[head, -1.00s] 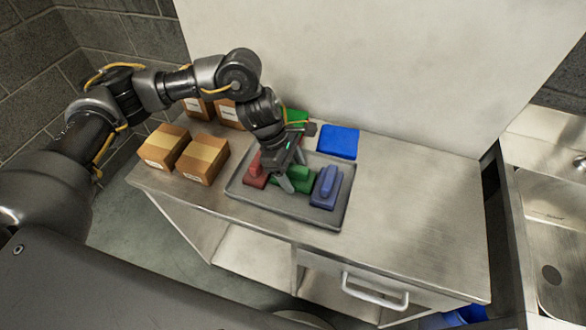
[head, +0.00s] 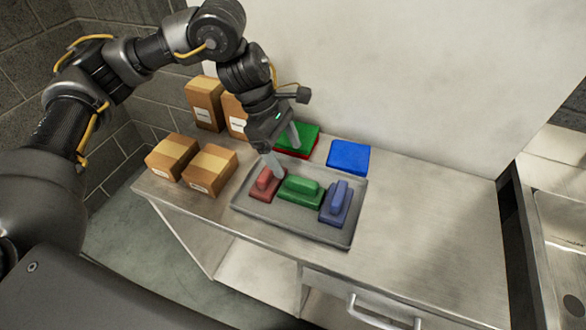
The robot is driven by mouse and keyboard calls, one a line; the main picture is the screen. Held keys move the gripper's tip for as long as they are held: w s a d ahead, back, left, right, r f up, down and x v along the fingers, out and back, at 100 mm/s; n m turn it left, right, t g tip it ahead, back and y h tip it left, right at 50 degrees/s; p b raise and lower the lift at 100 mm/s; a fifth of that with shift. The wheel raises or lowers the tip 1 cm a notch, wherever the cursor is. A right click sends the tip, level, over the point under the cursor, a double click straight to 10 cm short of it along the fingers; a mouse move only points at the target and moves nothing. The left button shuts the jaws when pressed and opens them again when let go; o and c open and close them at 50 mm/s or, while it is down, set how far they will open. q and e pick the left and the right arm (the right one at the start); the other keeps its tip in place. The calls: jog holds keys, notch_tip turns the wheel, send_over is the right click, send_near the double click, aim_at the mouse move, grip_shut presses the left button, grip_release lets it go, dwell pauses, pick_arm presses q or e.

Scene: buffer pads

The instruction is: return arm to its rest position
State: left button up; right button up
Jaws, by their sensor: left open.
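My left gripper (head: 286,154) is open and empty, its two fingers spread above the back left part of the grey tray (head: 290,228). One finger overlaps the red block in the picture; I cannot tell the exact gap. In the tray sit a red block (head: 263,186), a green block (head: 299,190) and a blue block (head: 336,204), each with a raised grip. Behind the tray lie a green pad (head: 308,137) with a red pad (head: 290,152) under it, and a flat blue pad (head: 349,157) to the right. My right gripper is not in view.
Several cardboard boxes (head: 212,168) stand at the left end of the metal table (head: 430,215). A pale wall (head: 400,70) rises behind it. The tabletop right of the tray is clear. A sink (head: 562,240) is at the far right.

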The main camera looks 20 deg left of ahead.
pick_arm(q)
jog(key=shift+a+r, duration=0.25)
jog(key=shift+r, duration=0.35)
